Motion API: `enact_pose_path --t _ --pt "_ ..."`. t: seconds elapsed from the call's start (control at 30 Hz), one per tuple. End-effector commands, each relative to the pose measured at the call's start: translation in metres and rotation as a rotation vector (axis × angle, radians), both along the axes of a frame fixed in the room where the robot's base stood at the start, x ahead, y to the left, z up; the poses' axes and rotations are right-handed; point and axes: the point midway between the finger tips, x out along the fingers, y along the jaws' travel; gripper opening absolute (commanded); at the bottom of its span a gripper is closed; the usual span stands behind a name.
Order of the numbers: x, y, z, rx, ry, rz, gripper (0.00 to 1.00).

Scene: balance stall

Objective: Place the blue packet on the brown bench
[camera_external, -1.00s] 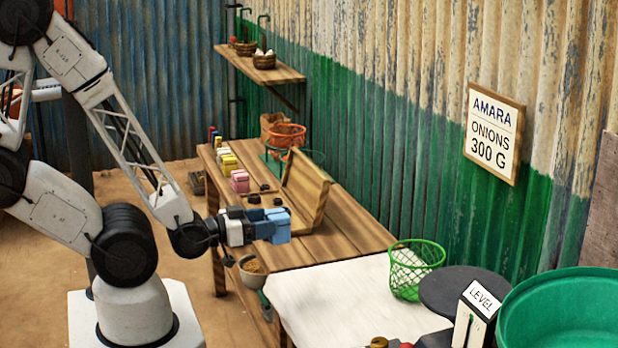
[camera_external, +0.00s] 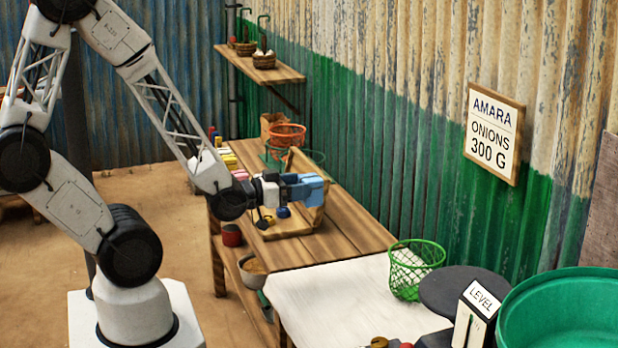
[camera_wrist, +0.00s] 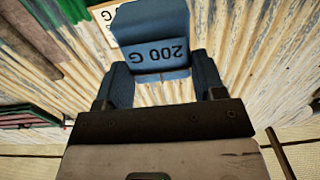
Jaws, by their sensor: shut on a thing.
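The blue packet (camera_external: 310,190) is held in my gripper (camera_external: 288,187) above the brown bench (camera_external: 345,236). In the wrist view the blue packet (camera_wrist: 152,32) sits at the fingertips, with "200 G" printed on it upside down. My gripper (camera_wrist: 163,80) is shut on it, one finger at each side. In the outside view the packet overlaps the wooden board on the bench, and the exact gap beneath it cannot be told.
An orange basket (camera_external: 287,134) stands at the bench's far end. A green wire basket (camera_external: 408,280) stands on the white surface (camera_external: 335,300) in front. A dark round plate and a green tub (camera_external: 565,312) are at the right. Bare planks lie right of the packet.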

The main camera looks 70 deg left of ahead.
Motion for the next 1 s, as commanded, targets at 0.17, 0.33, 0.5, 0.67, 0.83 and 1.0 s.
enact_pose_path --t 0.17,0.33,0.5,0.67,0.83,1.0 --pt "0.026 0.027 0.010 0.000 0.000 0.005 0.34" --pt "0.048 0.054 0.018 0.000 0.000 0.004 0.34" --pt "0.067 0.084 0.024 0.000 0.000 0.003 0.34" --pt "0.084 0.114 0.029 0.000 0.000 0.002 0.34" --pt "0.098 0.149 0.032 -0.001 0.001 0.001 0.34" --pt "0.110 0.186 0.034 0.000 -0.001 -0.001 0.34"
